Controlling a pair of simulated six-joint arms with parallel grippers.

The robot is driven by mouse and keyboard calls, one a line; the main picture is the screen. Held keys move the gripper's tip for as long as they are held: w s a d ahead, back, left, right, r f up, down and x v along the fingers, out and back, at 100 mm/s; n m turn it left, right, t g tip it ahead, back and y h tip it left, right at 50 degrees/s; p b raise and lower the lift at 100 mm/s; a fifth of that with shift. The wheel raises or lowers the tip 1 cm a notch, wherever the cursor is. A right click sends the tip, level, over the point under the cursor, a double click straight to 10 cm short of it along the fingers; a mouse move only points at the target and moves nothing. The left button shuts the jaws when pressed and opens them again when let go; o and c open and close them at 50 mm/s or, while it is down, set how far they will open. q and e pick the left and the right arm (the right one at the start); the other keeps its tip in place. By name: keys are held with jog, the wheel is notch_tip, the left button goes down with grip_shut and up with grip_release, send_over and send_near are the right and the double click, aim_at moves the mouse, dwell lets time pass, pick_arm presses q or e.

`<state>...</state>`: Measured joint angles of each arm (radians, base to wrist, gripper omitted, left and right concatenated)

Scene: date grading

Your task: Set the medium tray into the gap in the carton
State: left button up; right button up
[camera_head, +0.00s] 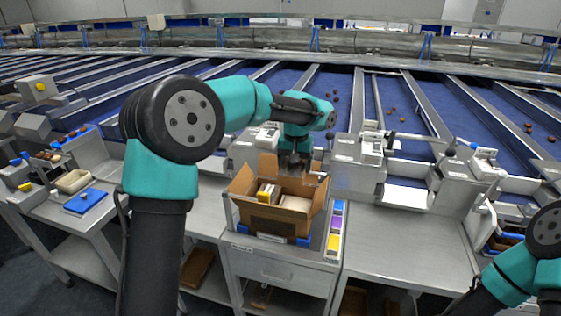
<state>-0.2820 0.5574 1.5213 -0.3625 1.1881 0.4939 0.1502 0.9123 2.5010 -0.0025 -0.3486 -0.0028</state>
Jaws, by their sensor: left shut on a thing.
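The open cardboard carton (277,224) stands on a small bench in the middle, its flaps spread. Inside it show a pale-topped tray (296,203) on the right and a smaller box with a yellow part (267,194) on the left. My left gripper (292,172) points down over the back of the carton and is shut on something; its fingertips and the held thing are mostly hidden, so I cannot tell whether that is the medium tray. My right gripper is out of view; only part of its arm shows at the lower right.
Blue, purple and yellow blocks (335,224) line the bench right of the carton. Grading machines stand close behind the carton. The right bench top (405,245) is clear.

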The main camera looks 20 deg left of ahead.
pick_arm(q)
jog(key=shift+d+f, duration=0.1)
jog(key=shift+f, duration=0.05)
dwell(0.3)
jog(key=shift+f, duration=6.85)
jog(key=shift+f, duration=0.95)
jog(key=o, duration=0.9)
jog(key=shift+o, duration=0.3)
jog(key=shift+r, duration=0.15)
jog(key=shift+r, duration=5.9)
